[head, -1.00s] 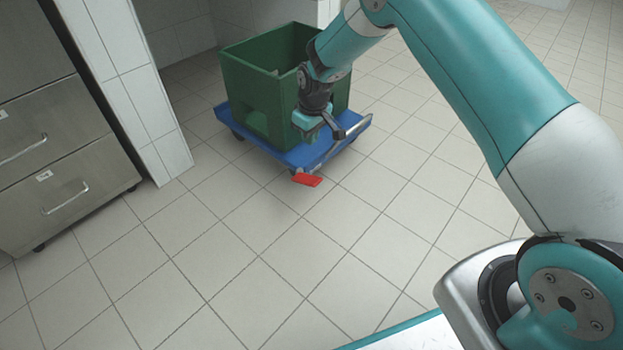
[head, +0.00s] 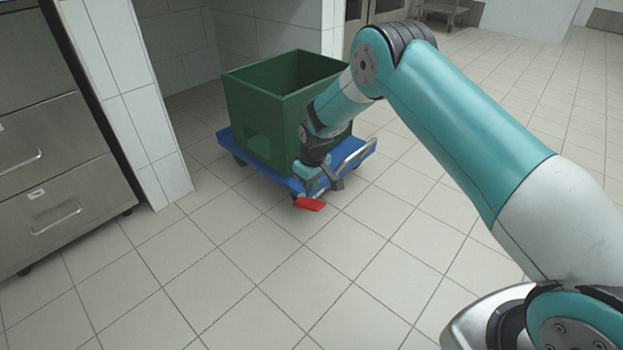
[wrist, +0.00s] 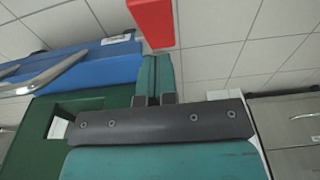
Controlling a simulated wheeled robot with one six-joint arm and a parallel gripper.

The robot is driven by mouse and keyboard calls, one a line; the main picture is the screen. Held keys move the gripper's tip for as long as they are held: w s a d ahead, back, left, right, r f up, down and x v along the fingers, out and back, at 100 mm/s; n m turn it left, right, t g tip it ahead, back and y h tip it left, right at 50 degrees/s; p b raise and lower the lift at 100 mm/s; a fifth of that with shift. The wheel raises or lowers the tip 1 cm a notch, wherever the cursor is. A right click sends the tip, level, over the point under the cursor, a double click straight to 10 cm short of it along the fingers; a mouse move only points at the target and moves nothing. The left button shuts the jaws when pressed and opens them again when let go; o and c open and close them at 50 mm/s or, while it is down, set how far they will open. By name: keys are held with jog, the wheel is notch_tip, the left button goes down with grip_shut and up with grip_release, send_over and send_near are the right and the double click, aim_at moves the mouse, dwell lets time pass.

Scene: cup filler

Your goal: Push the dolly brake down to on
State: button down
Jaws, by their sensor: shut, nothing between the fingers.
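The dolly brake is a red pedal (head: 309,204) sticking out at the near corner of the blue dolly (head: 255,172). It also shows at the top of the wrist view (wrist: 152,22). My gripper (head: 311,192) is low at that corner, just above the pedal in the head view. In the wrist view my gripper's teal fingers (wrist: 156,60) are together, empty, with their tips at the pedal's edge. I cannot tell whether they touch it. The pedal's hinge is hidden.
A green crate (head: 262,125) stands on the dolly, with a metal handle bar (head: 357,154) at the dolly's right end. A tiled wall end (head: 145,120) and steel drawers (head: 60,200) stand on the left. The tiled floor in front is clear.

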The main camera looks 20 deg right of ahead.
aim_at(313, 205)
jog(key=f, duration=0.1)
jog(key=s+f+b, duration=0.1)
jog(key=f+b, duration=0.1)
jog(key=shift+s+d+f, duration=0.2)
jog(key=shift+d+f, duration=0.15)
jog(key=shift+d, duration=0.05)
jog(key=shift+s, duration=0.1)
